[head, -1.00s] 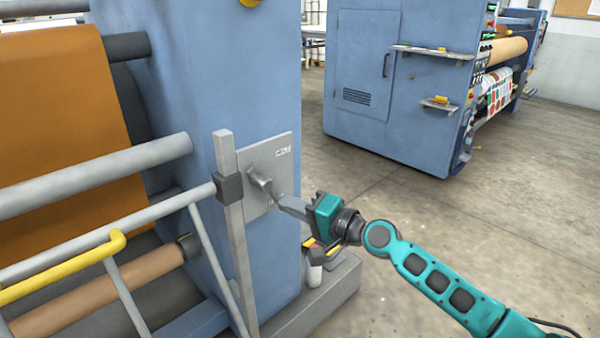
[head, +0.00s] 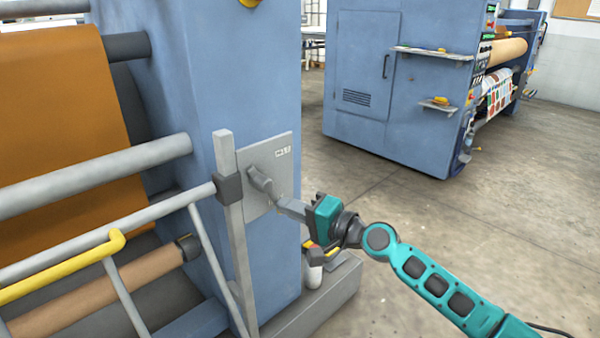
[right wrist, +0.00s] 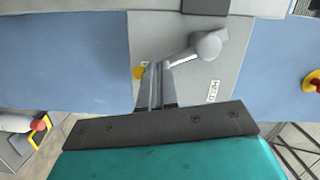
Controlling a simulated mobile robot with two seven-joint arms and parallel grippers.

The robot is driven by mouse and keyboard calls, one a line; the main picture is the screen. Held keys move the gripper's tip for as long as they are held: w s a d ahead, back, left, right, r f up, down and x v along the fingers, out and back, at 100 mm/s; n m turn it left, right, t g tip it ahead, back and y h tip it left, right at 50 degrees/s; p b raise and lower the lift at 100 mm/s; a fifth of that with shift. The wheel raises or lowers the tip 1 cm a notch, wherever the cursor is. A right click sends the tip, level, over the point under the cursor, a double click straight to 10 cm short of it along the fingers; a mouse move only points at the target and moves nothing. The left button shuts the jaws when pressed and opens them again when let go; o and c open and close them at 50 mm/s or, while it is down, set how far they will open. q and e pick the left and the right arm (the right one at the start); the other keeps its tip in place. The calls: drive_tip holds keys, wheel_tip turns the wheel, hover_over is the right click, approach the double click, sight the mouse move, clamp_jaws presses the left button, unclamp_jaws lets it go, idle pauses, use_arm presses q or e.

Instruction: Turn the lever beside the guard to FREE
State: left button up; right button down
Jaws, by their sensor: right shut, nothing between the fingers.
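The grey lever (head: 264,185) sits on a square grey plate (head: 284,178) on the blue machine column, beside the guard. From its round hub it slants down and right in the head view. My right gripper (head: 279,204) is shut and empty, its fingertips at the lever's lower end. In the right wrist view the lever (right wrist: 184,58) runs from its round hub toward the fingertips of my right gripper (right wrist: 157,68). I cannot tell whether they touch. A small white label (head: 283,152) is on the plate; its lettering is too small to read surely. My left gripper is out of view.
The guard's grey upright post (head: 238,250) stands just left of the plate, with rails and a yellow handle (head: 70,265). A grey plinth (head: 320,297) lies below. Another blue machine (head: 390,90) stands behind, with open concrete floor (head: 480,230) on the right.

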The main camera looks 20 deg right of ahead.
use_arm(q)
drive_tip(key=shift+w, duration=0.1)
use_arm(e)
drive_tip(key=shift+s+a+f+m, duration=0.15)
drive_tip(key=shift+a+m, duration=0.2)
drive_tip(key=shift+m, duration=0.35)
idle(1.4)
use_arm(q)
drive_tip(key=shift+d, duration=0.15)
use_arm(e)
drive_tip(key=shift+d, duration=0.1)
